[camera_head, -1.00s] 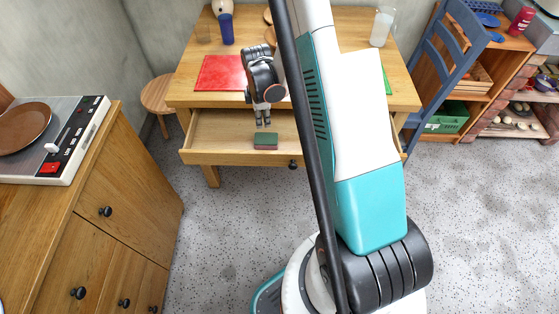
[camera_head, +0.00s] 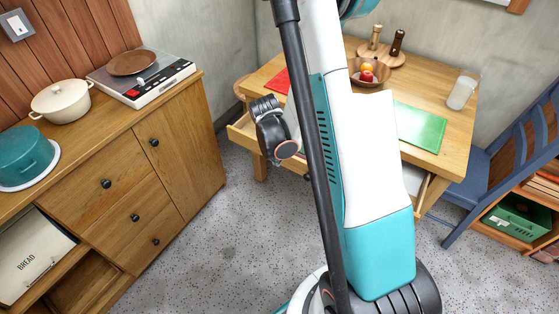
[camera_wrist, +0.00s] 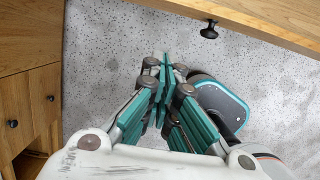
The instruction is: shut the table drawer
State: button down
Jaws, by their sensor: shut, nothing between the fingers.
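The table drawer (camera_head: 243,135) stands pulled out from the front of the wooden table (camera_head: 454,147). In the head view my arm and column hide its middle, and only its left and right parts show. In the wrist view the drawer front (camera_wrist: 262,14) crosses the top right, with its dark round knob (camera_wrist: 209,30). My gripper (camera_wrist: 166,68) is shut and empty, over the floor and apart from the drawer front. Its fingers are hidden in the head view, where my wrist hangs near the drawer's left part.
A wooden cabinet (camera_head: 175,150) stands at left; its side with knobs also shows in the wrist view (camera_wrist: 28,100). A blue chair (camera_head: 490,170) stands right of the table. A fruit bowl (camera_head: 368,72) and green mat (camera_head: 420,126) are on the tabletop. Speckled floor lies clear between cabinet and table.

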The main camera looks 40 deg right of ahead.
jog(key=b, duration=0.3)
send_near(287, 161)
jog(key=s+a+f, duration=0.4)
jog(key=f, duration=0.1)
jog(key=d, duration=0.1)
jog(key=w+d+b, duration=0.1)
jog(key=d, duration=0.1)
jog(key=shift+w+d+r, duration=0.15)
jog(key=shift+w+d, duration=0.2)
jog(key=shift+d, duration=0.05)
